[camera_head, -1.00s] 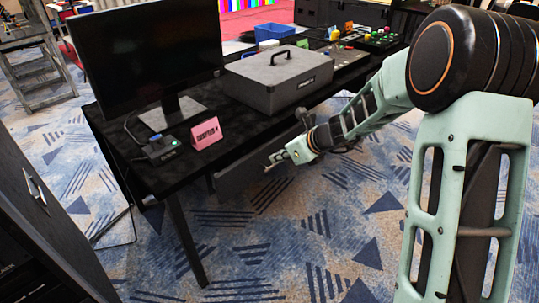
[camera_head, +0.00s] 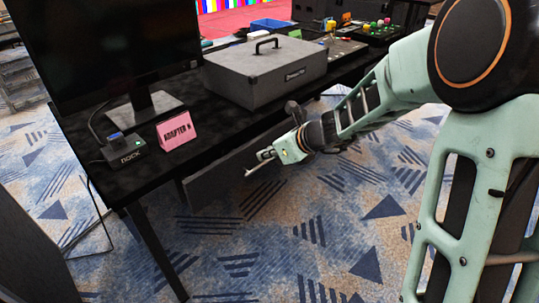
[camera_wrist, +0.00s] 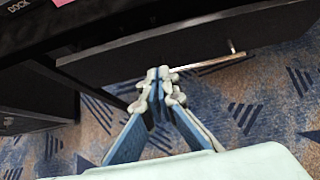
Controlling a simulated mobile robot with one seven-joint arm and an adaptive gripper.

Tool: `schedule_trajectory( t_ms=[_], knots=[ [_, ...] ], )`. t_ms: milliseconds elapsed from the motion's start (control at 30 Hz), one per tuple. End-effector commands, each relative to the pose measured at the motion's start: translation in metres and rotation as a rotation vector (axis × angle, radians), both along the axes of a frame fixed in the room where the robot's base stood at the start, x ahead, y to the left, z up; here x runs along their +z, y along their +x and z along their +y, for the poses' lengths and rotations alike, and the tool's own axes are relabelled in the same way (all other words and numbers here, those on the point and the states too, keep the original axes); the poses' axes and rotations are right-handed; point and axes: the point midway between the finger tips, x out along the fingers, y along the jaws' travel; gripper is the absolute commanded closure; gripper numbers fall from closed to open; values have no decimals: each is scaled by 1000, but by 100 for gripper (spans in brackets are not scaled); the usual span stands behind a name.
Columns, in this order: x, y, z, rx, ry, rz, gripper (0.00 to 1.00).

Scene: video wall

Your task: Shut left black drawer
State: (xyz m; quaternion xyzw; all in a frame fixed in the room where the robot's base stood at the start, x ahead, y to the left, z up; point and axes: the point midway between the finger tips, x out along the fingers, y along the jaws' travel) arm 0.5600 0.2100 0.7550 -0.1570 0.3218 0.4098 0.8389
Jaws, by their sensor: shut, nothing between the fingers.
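The black drawer (camera_head: 225,178) hangs under the front edge of the black desk, to the right of the desk leg. Its flat dark front also fills the upper middle of the wrist view (camera_wrist: 130,62). A thin silver bar handle (camera_wrist: 208,64) runs along the front. I cannot tell how far the drawer stands out from the desk. My gripper (camera_head: 262,160) is shut and empty in front of the drawer. In the wrist view its fingertips (camera_wrist: 159,74) are at the left end of the handle; I cannot tell whether they touch it.
The desk (camera_head: 200,130) carries a monitor (camera_head: 110,45), a dock (camera_head: 123,149), a pink "ADAPTER" card (camera_head: 177,131) and a grey case (camera_head: 265,72). A dark cabinet (camera_head: 28,250) stands at the left. Patterned carpet (camera_head: 320,230) lies open before the desk.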

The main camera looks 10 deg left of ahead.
Motion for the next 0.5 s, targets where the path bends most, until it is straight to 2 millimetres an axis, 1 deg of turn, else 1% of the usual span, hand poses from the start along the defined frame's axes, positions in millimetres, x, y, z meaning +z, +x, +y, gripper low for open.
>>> schedule_trajectory(
  t_ms=[33, 233, 300, 400, 500],
  knots=[
    [-14, 5, 8, 3, 0, 2, 100],
    [-41, 24, 33, 2, 0, 2, 100],
    [-35, 32, 42, 3, -1, -1, 100],
    [-35, 40, 52, 2, 0, -1, 100],
    [-35, 45, 58, 1, -1, 0, 100]
  ],
)
